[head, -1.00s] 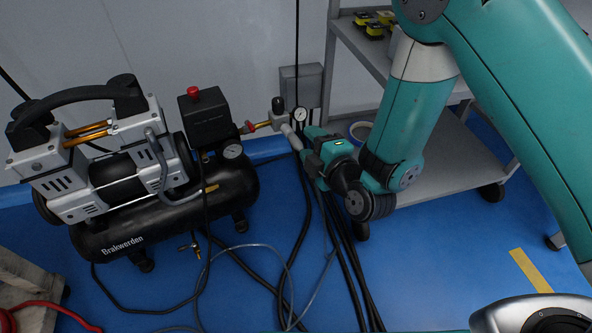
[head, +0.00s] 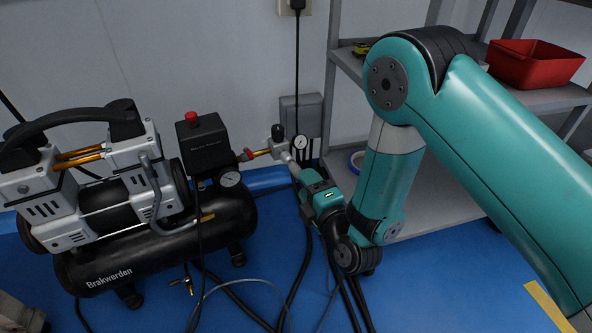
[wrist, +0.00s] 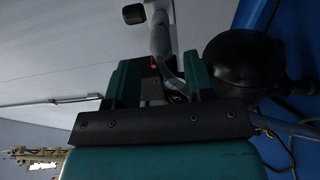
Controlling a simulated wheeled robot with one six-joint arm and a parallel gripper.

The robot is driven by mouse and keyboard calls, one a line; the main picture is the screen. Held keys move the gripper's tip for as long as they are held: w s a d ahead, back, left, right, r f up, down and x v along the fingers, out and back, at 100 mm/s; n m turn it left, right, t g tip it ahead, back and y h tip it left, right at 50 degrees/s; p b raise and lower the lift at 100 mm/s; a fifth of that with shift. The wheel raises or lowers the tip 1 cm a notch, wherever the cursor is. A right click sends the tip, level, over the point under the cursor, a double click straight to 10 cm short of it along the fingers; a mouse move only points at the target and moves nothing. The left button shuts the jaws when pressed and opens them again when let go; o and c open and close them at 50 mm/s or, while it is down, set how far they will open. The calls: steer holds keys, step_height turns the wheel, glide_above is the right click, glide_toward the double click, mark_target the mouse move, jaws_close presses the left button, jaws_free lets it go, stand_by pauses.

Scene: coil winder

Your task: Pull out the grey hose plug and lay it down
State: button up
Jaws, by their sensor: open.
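The grey hose plug (head: 292,166) sits at the regulator outlet beside the round gauge (head: 300,142), right of the compressor. It slants down to the right toward my gripper (head: 304,181). In the wrist view the grey plug (wrist: 160,40) hangs down from the fitting, and its lower end lies between the two green fingers of my gripper (wrist: 160,75). The fingers are open, with a gap to either side of it. I cannot tell whether either finger touches it. The part behind the gripper body is hidden.
The black compressor (head: 150,235) stands close on the left, its tank end dark in the wrist view (wrist: 243,62). A trolley shelf (head: 440,185) with a red bin (head: 535,64) above stands right. Black hoses (head: 297,270) run over the blue floor. Open floor (head: 450,285) lies at lower right.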

mark_target(298, 169)
steer(key=p+x, duration=0.1)
steer(key=x, duration=0.1)
steer(key=p+x, duration=0.1)
steer(key=p, duration=0.1)
steer(key=shift+w+a+r, duration=0.2)
steer(key=shift+w+r, duration=0.15)
steer(key=shift+w, duration=0.05)
steer(key=shift+w+a+f+p, duration=0.1)
steer(key=shift+w+a+p, duration=0.2)
steer(key=shift+w+p, duration=0.4)
steer(key=shift+w+a+f+p, duration=0.25)
steer(key=shift+w+p, duration=0.05)
steer(key=shift+p, duration=0.25)
steer(key=shift+p, duration=0.95)
jaws_close()
steer(key=shift+s, duration=0.15)
